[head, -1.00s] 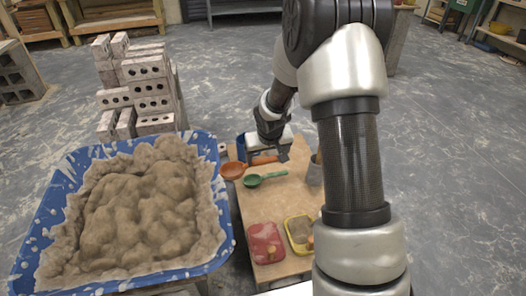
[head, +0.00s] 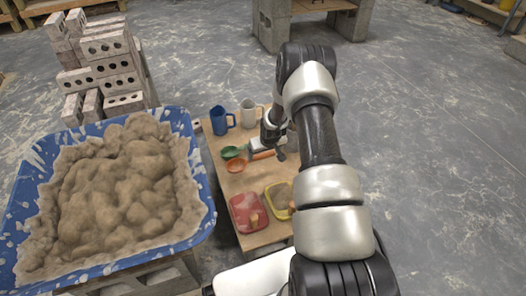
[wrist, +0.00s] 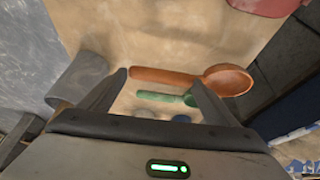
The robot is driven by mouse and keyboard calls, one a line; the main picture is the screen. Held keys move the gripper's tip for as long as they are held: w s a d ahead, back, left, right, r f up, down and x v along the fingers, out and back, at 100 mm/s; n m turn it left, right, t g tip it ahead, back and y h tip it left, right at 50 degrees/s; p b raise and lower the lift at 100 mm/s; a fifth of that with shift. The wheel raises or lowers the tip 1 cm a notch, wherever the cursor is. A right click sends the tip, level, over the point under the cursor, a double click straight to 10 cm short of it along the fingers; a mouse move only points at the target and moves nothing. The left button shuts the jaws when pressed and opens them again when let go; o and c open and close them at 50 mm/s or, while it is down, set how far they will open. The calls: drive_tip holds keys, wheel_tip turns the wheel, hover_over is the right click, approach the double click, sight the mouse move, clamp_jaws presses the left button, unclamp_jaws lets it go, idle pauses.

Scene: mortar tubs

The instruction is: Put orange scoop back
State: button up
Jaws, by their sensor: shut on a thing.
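The orange scoop (head: 236,166) is held over the wooden board, its bowl to the left and its handle toward my gripper (head: 267,150). In the wrist view, my gripper (wrist: 158,80) has its fingertips at the two ends of the orange scoop's handle (wrist: 165,77), with the bowl beyond the right finger. The green scoop (head: 232,152) lies just behind the orange one, and part of it is hidden by the gripper. In the wrist view, the green scoop (wrist: 160,97) is partly behind the right finger. The height of the orange scoop above the board is hard to tell.
A blue mug (head: 222,120) and a pale mug (head: 249,114) stand at the board's far end. A red container (head: 246,213) and a yellow one (head: 274,200) are at the near end. A grey cup (wrist: 78,78) stands beside the left finger. A blue mortar tub (head: 199,223) is left.

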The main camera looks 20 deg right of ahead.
sight(264, 158)
drive_tip(key=shift+f+b, duration=0.85)
drive_tip(key=shift+f, duration=1.35)
drive_tip(key=o, duration=2)
drive_tip(key=p+v, duration=0.5)
drive_tip(key=v, duration=1.2)
drive_tip(key=shift+r, duration=0.25)
